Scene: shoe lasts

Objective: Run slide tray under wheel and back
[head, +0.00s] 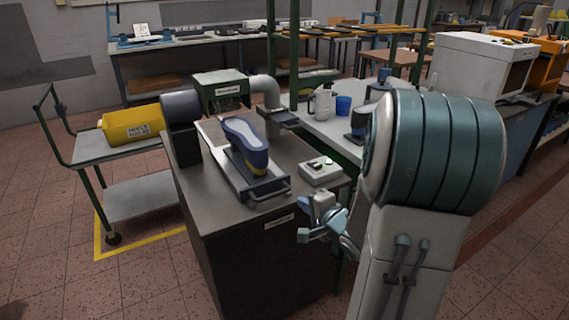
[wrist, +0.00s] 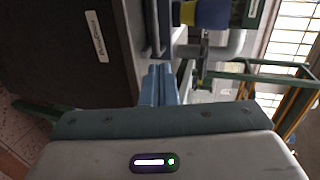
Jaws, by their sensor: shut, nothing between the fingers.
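The slide tray (head: 262,188) lies on top of the dark cabinet (head: 262,255), its metal bar handle (head: 272,194) at the front edge. A blue shoe last with a yellow lower part (head: 245,145) sits on the tray. Behind it stands the grey machine with a green hood (head: 222,90); the wheel itself is hard to make out under the hood. My gripper (head: 304,235) is at the cabinet's front right, below the top and apart from the handle. In the wrist view its blue fingers (wrist: 159,72) are together and empty, with handle bars (wrist: 154,28) beyond them.
A small control box (head: 321,171) sits on the cabinet's right side. A bench with a spray bottle (head: 323,103) and blue cup (head: 343,105) stands behind right. Floor in front left is clear.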

